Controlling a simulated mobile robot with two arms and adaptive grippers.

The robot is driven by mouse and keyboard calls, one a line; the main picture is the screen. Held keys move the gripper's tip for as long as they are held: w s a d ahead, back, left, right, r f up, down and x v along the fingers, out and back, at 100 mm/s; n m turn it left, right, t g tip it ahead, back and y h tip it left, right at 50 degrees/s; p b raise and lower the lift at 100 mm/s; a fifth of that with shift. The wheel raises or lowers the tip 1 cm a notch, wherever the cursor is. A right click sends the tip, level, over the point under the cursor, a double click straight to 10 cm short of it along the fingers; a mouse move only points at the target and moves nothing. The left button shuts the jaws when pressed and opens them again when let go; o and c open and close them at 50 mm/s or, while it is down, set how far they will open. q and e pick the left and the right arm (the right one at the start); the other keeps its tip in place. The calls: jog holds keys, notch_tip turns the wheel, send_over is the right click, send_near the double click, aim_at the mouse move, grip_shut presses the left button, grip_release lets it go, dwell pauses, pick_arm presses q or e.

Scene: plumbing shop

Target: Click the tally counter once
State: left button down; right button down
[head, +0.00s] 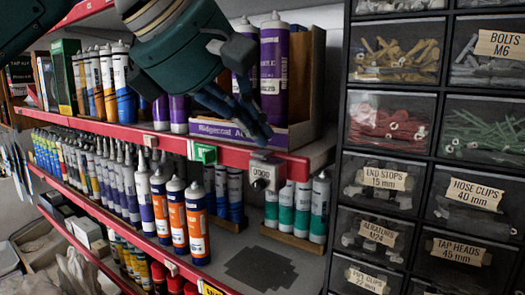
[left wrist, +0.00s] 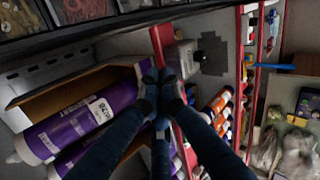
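The tally counter (head: 264,172) is a small grey-white box with a dark digit window and a round knob, mounted on the front of the red shelf edge. It also shows in the left wrist view (left wrist: 184,58), just beyond my fingertips. My left gripper (head: 258,128) is dark teal and points down and right. In the head view its fingertips are above the counter, with a small gap in the picture. In the left wrist view the fingers converge (left wrist: 160,88) with tips close together and nothing held between them. My right gripper is not in view.
Purple cartridges (head: 274,70) stand in an open cardboard box on the upper shelf, close behind my gripper. A green tag (head: 203,153) is on the red shelf edge (head: 228,156). Drawer bins (head: 388,180) rise at right.

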aim_at(256, 153)
pick_arm(q)
jog(key=shift+f+b, duration=0.4)
jog(key=shift+f, duration=0.1)
dwell(0.3)
jog(key=shift+r, duration=0.15)
jog(key=shift+r+p, duration=0.8)
jog(key=shift+p, duration=0.1)
notch_tip(256, 153, up, 6)
jog(key=p, duration=0.5)
dwell(0.5)
